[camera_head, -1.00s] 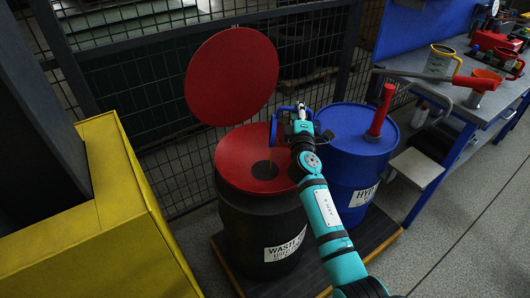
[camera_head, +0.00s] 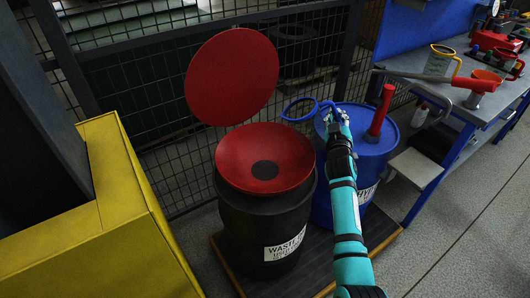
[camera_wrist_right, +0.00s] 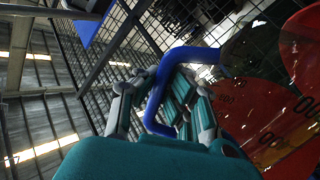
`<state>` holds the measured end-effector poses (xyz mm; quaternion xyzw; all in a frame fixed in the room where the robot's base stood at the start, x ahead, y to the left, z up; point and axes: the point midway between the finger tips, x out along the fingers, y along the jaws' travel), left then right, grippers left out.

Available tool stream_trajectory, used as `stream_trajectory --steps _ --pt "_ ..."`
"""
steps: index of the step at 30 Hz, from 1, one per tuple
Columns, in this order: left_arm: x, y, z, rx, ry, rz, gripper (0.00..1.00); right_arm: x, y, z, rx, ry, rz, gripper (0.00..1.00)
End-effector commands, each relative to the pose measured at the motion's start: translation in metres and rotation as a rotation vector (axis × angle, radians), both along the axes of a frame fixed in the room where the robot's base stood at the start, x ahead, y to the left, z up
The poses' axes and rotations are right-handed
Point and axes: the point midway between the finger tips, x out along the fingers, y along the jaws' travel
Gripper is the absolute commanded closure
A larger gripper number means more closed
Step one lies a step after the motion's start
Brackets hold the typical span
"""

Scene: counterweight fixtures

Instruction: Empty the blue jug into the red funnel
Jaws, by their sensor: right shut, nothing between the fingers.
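The blue jug (camera_head: 300,108) is in the air behind and to the right of the red funnel (camera_head: 265,150), near the blue drum. Its round rim faces up toward the head camera, and its contents cannot be made out. My right gripper (camera_head: 334,117) is at the jug's handle side. In the right wrist view the blue handle (camera_wrist_right: 153,104) shows at the fingers of the right gripper (camera_wrist_right: 168,108), which is shut with nothing clamped between the fingertips. The funnel sits on the black waste drum, its dark central hole visible. My left gripper is out of view.
The round red lid (camera_head: 232,76) stands open behind the funnel. The blue drum (camera_head: 350,185) with a red upright pump (camera_head: 380,112) is right beside it. A yellow cabinet (camera_head: 110,200) stands left, a mesh fence behind, and a workbench (camera_head: 420,60) at right.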

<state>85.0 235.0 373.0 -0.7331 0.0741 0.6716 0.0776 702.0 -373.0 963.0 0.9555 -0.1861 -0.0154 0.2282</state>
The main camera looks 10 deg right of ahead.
Motion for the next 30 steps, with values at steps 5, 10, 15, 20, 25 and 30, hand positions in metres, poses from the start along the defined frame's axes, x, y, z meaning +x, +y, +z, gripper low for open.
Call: stream_trajectory --steps 5,10,15,20,25,30 --pt "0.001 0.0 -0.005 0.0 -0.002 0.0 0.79 -0.004 -0.015 -0.024 0.176 -0.044 -0.005 1.0" --pt "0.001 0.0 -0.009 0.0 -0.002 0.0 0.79 -0.007 -0.024 -0.041 0.316 -0.084 -0.009 1.0" --pt "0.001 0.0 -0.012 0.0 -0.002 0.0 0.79 -0.008 -0.027 -0.052 0.406 -0.111 -0.01 1.0" --pt "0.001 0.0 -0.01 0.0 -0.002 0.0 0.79 -0.009 -0.029 -0.054 0.444 -0.121 -0.012 1.0" --pt "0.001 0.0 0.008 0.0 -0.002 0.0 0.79 -0.009 -0.029 -0.034 0.452 -0.125 -0.011 1.0" --pt "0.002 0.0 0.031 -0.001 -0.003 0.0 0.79 -0.009 -0.029 -0.009 0.45 -0.123 -0.012 1.0"
